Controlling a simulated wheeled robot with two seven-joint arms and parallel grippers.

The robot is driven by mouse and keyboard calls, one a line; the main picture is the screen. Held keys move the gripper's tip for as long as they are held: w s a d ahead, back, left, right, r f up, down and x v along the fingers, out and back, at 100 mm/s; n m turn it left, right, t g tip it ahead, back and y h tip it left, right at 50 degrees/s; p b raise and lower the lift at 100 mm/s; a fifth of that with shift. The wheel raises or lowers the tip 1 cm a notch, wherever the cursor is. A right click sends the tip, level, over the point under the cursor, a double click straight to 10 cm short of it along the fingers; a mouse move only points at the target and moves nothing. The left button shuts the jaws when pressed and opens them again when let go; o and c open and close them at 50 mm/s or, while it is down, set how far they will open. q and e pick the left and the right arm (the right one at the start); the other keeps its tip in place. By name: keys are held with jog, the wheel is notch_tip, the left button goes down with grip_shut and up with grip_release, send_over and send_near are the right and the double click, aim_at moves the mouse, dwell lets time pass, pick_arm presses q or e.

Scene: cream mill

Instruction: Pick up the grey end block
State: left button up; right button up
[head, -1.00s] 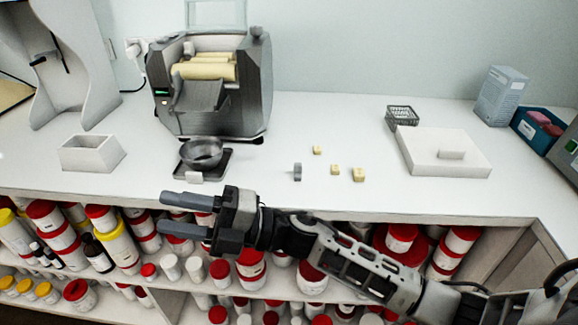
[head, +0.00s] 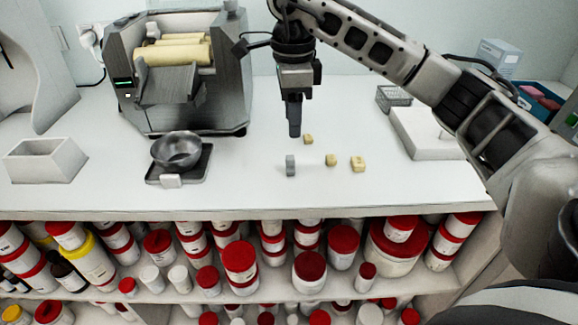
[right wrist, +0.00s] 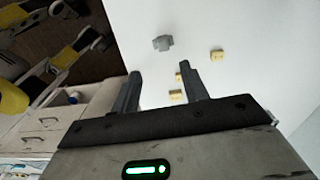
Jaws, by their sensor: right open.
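The grey end block (head: 290,165) stands on the white counter, left of several small yellow blocks. It also shows in the right wrist view (right wrist: 162,43), beyond the fingertips and apart from them. My right gripper (head: 294,128) points down above the counter, just behind the grey block in the head view. In the right wrist view its two fingers (right wrist: 161,72) are spread apart with nothing between them at the tips. My left gripper is not in view.
Yellow blocks (head: 331,160) lie right of the grey block. A mill with rollers (head: 180,80) and a metal bowl (head: 177,150) on a scale stand left. A white open box (head: 45,160) is farther left. A white slab (head: 425,135) is right. Counter front is clear.

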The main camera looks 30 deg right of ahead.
aim_at(290, 157)
notch_tip(290, 157, down, 6)
jog(key=shift+r, duration=0.1)
jog(key=shift+w+f+p, duration=0.2)
jog(key=shift+f+p, duration=0.25)
jog(key=shift+f, duration=1.05)
jog(key=shift+w+f+p, duration=0.2)
jog(key=shift+f+p, duration=0.2)
jog(key=shift+f, duration=1.05)
jog(key=c, duration=0.7)
